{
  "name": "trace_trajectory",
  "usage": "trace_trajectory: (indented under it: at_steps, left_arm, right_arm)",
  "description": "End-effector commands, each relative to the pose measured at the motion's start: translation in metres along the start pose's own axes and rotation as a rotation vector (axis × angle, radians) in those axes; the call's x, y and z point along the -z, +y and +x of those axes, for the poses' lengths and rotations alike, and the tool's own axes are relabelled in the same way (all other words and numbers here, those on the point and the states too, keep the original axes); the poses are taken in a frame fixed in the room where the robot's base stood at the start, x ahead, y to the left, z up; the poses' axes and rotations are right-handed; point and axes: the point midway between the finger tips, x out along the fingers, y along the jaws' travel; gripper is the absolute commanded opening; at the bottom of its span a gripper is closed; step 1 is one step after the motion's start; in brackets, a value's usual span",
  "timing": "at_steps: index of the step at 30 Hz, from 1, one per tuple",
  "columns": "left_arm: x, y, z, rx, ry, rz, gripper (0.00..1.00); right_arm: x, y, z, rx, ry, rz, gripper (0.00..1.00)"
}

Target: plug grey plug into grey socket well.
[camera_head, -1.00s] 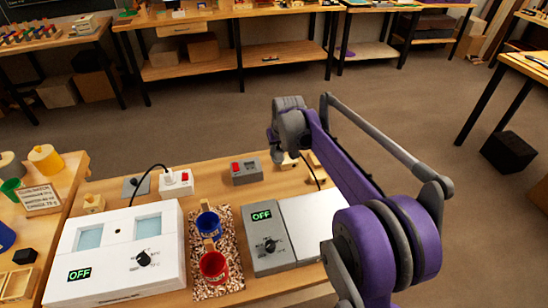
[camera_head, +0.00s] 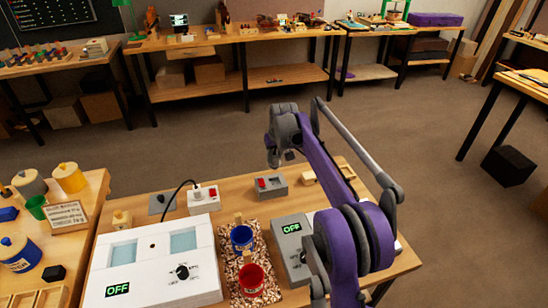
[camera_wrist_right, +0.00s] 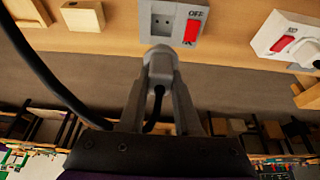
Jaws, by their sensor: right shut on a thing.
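The grey socket block (camera_head: 271,186) with a red switch stands at the back of the bench. In the right wrist view the socket well (camera_wrist_right: 162,24) with its pin holes is open and empty. My right gripper (camera_head: 280,158) hangs above and just behind the block in the head view. In the right wrist view my right gripper (camera_wrist_right: 159,78) is shut on the grey plug (camera_wrist_right: 160,62), whose dark cord runs back between the fingers. The plug's front is close to the socket's edge; I cannot tell whether they touch. The pins are hidden. My left gripper is not in view.
A white socket block (camera_head: 203,197) with a plug and black cable is left of the grey one. Wooden pieces (camera_head: 325,174) lie to the right.

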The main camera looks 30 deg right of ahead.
Motion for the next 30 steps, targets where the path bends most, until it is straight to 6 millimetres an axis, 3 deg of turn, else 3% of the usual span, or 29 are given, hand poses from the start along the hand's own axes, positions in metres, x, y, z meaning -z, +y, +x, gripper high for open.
trace_trajectory:
  at_steps: [13,30]
  left_arm:
    - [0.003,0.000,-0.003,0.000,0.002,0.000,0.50]
    - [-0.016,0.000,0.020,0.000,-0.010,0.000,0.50]
  right_arm:
    - [0.001,0.000,-0.001,0.000,0.001,0.000,0.00]
    - [-0.019,0.000,0.045,0.000,-0.001,0.000,0.00]
